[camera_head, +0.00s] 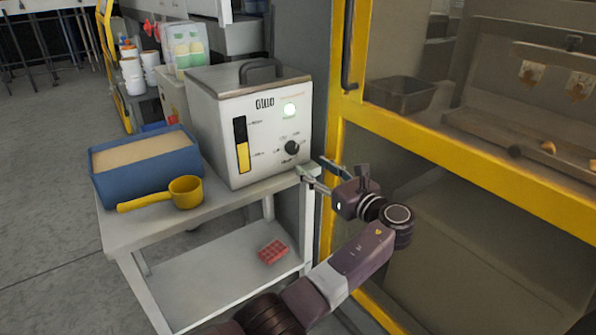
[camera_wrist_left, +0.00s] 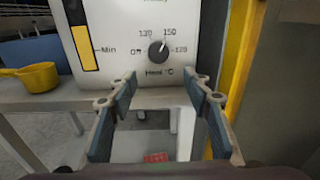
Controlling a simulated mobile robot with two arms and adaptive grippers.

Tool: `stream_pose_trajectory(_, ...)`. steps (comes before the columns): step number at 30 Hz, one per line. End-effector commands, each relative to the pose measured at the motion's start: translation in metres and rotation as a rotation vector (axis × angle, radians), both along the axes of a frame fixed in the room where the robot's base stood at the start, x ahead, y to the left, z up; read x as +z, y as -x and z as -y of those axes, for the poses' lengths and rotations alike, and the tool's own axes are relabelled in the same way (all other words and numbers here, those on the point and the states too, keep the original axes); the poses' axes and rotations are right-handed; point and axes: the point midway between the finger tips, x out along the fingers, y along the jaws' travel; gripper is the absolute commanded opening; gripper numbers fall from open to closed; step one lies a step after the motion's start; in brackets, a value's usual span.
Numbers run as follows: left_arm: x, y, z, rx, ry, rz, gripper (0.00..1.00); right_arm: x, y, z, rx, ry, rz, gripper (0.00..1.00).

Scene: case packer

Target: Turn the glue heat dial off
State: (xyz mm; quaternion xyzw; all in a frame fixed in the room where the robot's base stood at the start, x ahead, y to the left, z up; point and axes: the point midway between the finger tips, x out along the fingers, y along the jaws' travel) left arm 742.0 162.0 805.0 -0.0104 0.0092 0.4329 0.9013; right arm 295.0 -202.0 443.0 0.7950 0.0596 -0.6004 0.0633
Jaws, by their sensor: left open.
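The glue heat dial (camera_head: 292,148) is a black round knob low on the front of the white glue machine (camera_head: 222,140). In the left wrist view the dial (camera_wrist_left: 157,52) has Off marked on its left and 130, 150 and a higher mark around it. Its pale pointer line leans to the upper right, towards 150. My right gripper is not seen.
The machine stands on a white table (camera_head: 150,222) beside a blue bin (camera_head: 115,180) and a yellow scoop (camera_head: 185,193). A red block-like item (camera_head: 272,251) lies on the lower shelf. A yellow frame (camera_head: 345,110) rises close to the right of my gripper.

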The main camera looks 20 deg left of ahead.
Motion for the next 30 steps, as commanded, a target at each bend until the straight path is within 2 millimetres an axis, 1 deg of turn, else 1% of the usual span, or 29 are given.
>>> stream_pose_trajectory(2,0.009,0.0,-0.001,0.012,-0.024,0.008,0.45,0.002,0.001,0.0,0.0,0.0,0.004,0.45)
stream_pose_trajectory(4,0.014,-0.003,-0.006,0.017,-0.032,0.01,0.45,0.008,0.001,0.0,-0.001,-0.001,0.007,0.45)
stream_pose_trajectory(8,0.014,-0.015,-0.022,0.017,-0.031,0.009,0.45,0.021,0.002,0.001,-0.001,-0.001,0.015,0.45)
stream_pose_trajectory(12,0.013,-0.03,-0.04,0.016,-0.03,0.008,0.45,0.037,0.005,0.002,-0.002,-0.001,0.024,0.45)
stream_pose_trajectory(18,0.013,-0.043,-0.057,0.014,-0.029,0.008,0.45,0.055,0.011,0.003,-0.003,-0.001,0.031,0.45)
stream_pose_trajectory(22,0.013,-0.046,-0.06,0.014,-0.027,0.007,0.45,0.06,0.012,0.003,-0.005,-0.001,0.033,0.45)
stream_pose_trajectory(29,0.013,-0.046,-0.06,0.013,-0.027,0.007,0.45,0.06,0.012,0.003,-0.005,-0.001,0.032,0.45)
stream_pose_trajectory(30,0.013,-0.046,-0.06,0.013,-0.027,0.007,0.41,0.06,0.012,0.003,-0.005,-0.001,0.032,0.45)
